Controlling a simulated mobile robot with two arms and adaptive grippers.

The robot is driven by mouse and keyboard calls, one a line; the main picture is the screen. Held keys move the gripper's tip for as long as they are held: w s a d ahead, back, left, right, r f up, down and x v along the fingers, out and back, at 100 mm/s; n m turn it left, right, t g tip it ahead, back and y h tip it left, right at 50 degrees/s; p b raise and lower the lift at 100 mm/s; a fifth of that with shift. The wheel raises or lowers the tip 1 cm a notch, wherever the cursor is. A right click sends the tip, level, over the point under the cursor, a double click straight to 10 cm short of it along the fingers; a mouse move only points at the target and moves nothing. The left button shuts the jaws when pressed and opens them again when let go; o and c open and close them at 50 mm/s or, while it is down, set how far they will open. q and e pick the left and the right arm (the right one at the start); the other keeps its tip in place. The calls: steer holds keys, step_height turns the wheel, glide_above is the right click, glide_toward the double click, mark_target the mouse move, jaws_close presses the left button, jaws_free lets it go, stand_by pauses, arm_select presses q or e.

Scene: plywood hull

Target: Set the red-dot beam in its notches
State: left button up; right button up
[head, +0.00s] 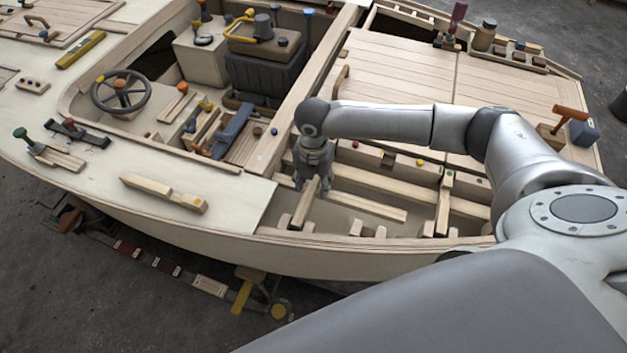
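My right gripper (313,172) points down inside the open hull bay, near its left end. Its fingers are on either side of the far end of a short wooden beam (304,206). The frame does not show whether they press on it. The beam's near end lies by a notch block (284,221) at the near hull side. I see no red dot on it; the gripper covers its far end. Another beam (443,208) lies across the bay at the right. A notch pair (368,230) between the two beams is empty. My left gripper is out of view.
A ledge with coloured dots (420,162) runs along the bay's far side. A loose wooden bar (163,191) lies on the left deck (236,203). The steering wheel (121,92) and dark seat box (265,70) stand farther back. My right arm spans the bay's right part.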

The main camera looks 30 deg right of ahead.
steer(key=shift+r, duration=0.1)
step_height(320, 180, up, 12)
stand_by(0.5)
stand_by(0.5)
